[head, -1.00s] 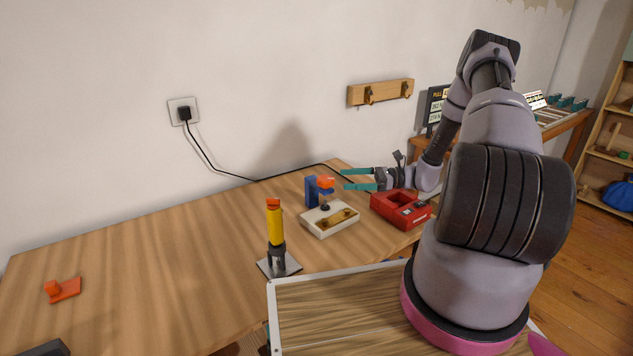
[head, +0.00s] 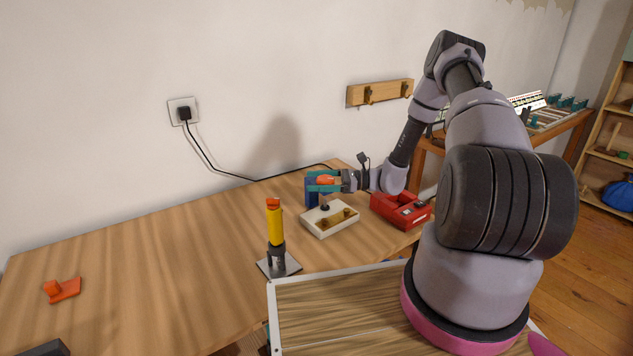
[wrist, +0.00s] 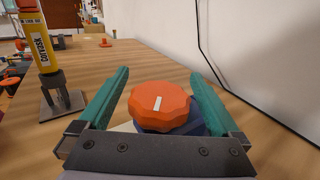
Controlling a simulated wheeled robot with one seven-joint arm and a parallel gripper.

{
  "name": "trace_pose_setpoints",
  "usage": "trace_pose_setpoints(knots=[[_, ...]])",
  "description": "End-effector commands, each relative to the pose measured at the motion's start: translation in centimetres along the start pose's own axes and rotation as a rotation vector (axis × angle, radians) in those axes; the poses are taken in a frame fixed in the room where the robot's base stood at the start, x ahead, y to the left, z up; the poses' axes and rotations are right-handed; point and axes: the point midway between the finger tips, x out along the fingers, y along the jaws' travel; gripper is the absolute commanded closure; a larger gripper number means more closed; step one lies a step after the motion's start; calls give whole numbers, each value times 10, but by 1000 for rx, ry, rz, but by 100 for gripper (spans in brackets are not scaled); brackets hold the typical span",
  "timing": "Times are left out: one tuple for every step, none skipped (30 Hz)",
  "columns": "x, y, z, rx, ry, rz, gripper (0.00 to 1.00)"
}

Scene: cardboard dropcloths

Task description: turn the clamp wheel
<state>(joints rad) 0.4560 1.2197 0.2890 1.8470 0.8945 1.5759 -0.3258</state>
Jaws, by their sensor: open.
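The orange clamp wheel (wrist: 159,106) has a scalloped rim and a white mark on top. It sits on a blue clamp body (head: 312,191) beside a cream base block (head: 331,218) on the wooden table. My gripper (wrist: 160,95) is open, with one teal finger on each side of the wheel in the wrist view. A small gap shows on both sides, and I cannot tell if either finger touches. In the head view my gripper (head: 322,181) is level with the wheel, and the fingers partly cover it.
A yellow cylinder (head: 275,222) stands in a dark holder on a metal plate, left of the clamp. A red box (head: 400,209) is at the right. An orange piece (head: 63,290) lies far left. A black cord (head: 222,171) runs along the wall. The left tabletop is mostly clear.

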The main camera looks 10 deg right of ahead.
Motion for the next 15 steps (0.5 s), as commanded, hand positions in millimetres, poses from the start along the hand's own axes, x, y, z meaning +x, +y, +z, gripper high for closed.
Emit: trace_pose_setpoints(knots=[[0, 0, 0, 0, 0, 0, 1], [0, 0, 0, 0, 0, 0, 1], [0, 0, 0, 0, 0, 0, 1], [0, 0, 0, 0, 0, 0, 1], [0, 0, 0, 0, 0, 0, 8], [0, 0, 0, 0, 0, 0, 24], [0, 0, 0, 0, 0, 0, 35], [0, 0, 0, 0, 0, 0, 47], [0, 0, 0, 0, 0, 0, 62], [0, 0, 0, 0, 0, 0, 73], [0, 0, 0, 0, 0, 0, 85], [0, 0, 0, 0, 0, 0, 87], [0, 0, 0, 0, 0, -1, 87], [0, 0, 0, 0, -1, -5, 87], [0, 0, 0, 0, -1, -14, 87]])
